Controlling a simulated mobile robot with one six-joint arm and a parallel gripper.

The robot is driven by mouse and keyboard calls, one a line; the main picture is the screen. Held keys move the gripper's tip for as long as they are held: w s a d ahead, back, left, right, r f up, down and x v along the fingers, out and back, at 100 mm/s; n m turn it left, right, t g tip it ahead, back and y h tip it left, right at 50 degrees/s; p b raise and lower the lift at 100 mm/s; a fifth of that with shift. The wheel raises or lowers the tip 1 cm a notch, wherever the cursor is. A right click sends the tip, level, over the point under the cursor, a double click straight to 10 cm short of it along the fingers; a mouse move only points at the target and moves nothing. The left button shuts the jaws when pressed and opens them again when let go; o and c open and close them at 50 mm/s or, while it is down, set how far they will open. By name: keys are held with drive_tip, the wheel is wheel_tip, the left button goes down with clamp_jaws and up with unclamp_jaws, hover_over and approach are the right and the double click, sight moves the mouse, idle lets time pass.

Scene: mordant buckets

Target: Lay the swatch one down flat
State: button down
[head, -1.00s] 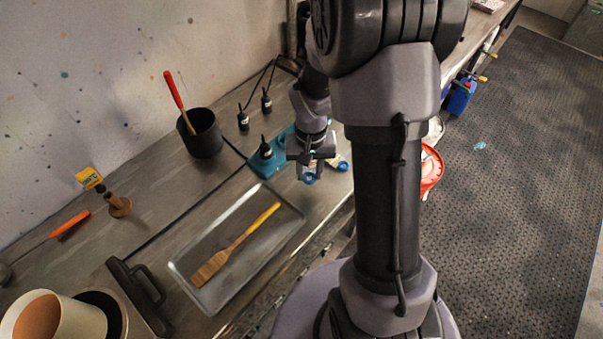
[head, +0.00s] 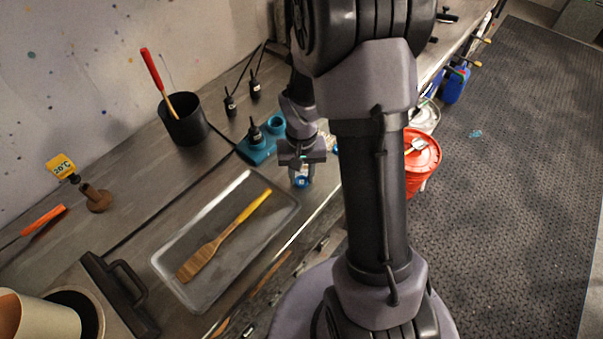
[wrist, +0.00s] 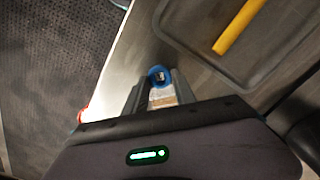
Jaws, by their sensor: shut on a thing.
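My gripper (head: 301,172) is shut on a small piece with a blue round end and a pale and tan body, which I take to be swatch one (head: 300,182). In the wrist view the swatch (wrist: 160,76) sticks out between the fingers, blue end outward; most of its body is hidden by the gripper. It appears held above the bench's front edge, just right of the metal tray (head: 160,262). I cannot tell whether it touches the bench. The tray also shows in the wrist view (wrist: 196,50).
A wooden paddle (head: 215,245) with a yellow handle lies in the tray. A teal holder (head: 258,152) with a black bottle stands behind my gripper. A black pot (head: 185,128) is farther left. An orange bucket (head: 422,158) stands beside the bench.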

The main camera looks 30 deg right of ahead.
drive_tip(key=c, duration=0.9)
unclamp_jaws()
drive_tip(key=shift+c, duration=0.2)
wheel_tip(320, 180, up, 18)
drive_tip(key=p, duration=0.6)
drive_tip(key=shift+f, duration=0.25)
drive_tip(key=s+a+r+t+y+b, duration=0.1)
drive_tip(key=s+a+r+t+b, duration=0.1)
drive_tip(key=s+a, duration=0.5)
drive_tip(key=s+a+r+t+y+b, duration=0.1)
drive_tip(key=s+a+r+t+b, duration=0.2)
drive_tip(key=s+a+b, duration=0.3)
drive_tip(key=shift+s+a+r+n+t, duration=0.35)
drive_tip(key=shift+s+a, duration=0.2)
drive_tip(key=shift+a, duration=0.4)
